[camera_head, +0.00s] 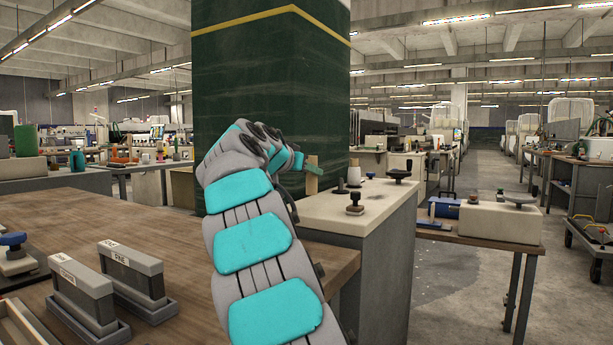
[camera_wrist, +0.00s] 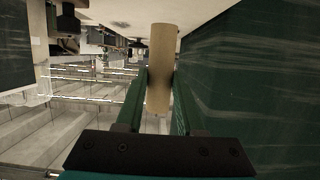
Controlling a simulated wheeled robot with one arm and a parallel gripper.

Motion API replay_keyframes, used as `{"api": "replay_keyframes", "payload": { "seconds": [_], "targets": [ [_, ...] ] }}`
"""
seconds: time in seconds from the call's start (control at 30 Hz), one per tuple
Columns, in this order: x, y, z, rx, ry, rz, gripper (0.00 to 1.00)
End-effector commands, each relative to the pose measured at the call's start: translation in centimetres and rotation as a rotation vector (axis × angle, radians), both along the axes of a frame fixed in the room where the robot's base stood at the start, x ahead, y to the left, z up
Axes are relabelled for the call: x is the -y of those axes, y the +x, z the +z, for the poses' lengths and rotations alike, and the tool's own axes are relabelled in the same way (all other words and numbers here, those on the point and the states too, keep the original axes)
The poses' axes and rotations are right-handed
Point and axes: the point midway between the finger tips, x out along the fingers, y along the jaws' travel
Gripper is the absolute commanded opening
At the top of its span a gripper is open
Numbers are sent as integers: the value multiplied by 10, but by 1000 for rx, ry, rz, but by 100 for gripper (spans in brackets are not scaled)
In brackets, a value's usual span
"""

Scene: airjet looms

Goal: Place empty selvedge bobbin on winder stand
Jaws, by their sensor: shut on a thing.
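A plain tan cylinder (camera_wrist: 162,45), which looks like the empty bobbin, is held between the green fingers of my gripper (camera_wrist: 160,82) in the wrist view. The fingers press on it from both sides, and its far end sticks out past them. In the head view the bobbin (camera_head: 312,178) is upright and small at my gripper (camera_head: 308,168), above the back left part of a pale-topped cabinet (camera_head: 375,205). Small dark-based fittings (camera_head: 354,204) stand on that top; I cannot tell which is the winder stand.
A green pillar (camera_head: 270,90) rises behind my arm. A wooden table (camera_head: 90,215) at left holds two labelled grey holders (camera_head: 85,285). Another bench (camera_head: 495,222) stands right of the cabinet, with an open aisle (camera_head: 490,180) beyond.

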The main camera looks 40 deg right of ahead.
Motion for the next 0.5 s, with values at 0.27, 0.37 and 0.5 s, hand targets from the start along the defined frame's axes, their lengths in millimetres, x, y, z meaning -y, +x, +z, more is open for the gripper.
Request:
{"api": "replay_keyframes", "payload": {
  "seconds": [0.27,0.37,0.5],
  "targets": [
    [5,13,0,-1,0,-1,0],
    [7,18,-6,-1,0,0,0],
    [6,17,-30,-2,-2,0,0]
  ]
}}
